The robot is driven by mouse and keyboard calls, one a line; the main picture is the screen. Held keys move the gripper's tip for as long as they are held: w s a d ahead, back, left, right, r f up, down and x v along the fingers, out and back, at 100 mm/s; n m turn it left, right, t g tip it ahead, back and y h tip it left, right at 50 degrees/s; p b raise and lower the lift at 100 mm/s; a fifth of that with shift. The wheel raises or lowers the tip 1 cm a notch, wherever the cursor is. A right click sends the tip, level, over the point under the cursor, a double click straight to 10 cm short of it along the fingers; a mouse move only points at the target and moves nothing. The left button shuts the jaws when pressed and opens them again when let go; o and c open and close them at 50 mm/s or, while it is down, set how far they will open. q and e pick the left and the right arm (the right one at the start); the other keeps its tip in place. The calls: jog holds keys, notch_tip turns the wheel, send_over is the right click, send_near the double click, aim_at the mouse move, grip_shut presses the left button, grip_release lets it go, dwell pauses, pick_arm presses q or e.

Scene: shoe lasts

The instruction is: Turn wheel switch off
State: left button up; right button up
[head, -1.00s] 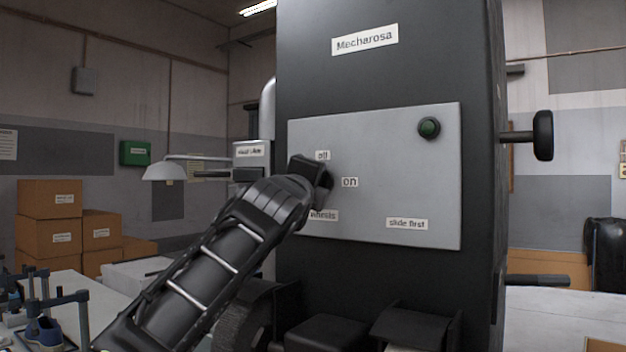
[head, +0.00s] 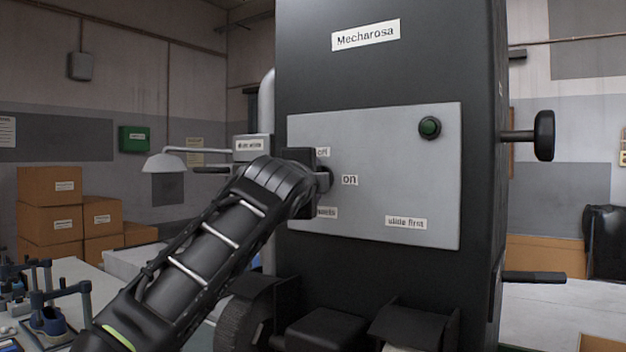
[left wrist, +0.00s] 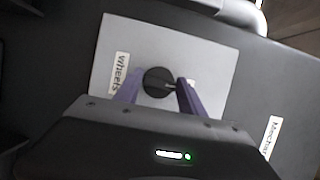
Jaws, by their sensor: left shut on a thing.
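The wheel switch is a round black knob (left wrist: 158,82) on the light grey panel (head: 375,125), in the middle of the left wrist view. My left gripper (left wrist: 160,84) has its two purple fingers on either side of the knob and is shut on it. In the head view my left gripper (head: 322,180) hides the knob, between the "off" label (head: 323,152) and the partly covered "wheels" label (head: 327,213). My right gripper is not in view.
The "on" label (head: 349,180) is right of my gripper. A black handle (head: 543,136) sticks out at the machine's right. A lamp (head: 165,163) stands behind my left arm.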

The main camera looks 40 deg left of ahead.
pick_arm(q)
jog(key=o, duration=1.3)
jog(key=shift+s, duration=0.1)
jog(key=shift+b+v, duration=1.1)
jog(key=shift+v, duration=2.7)
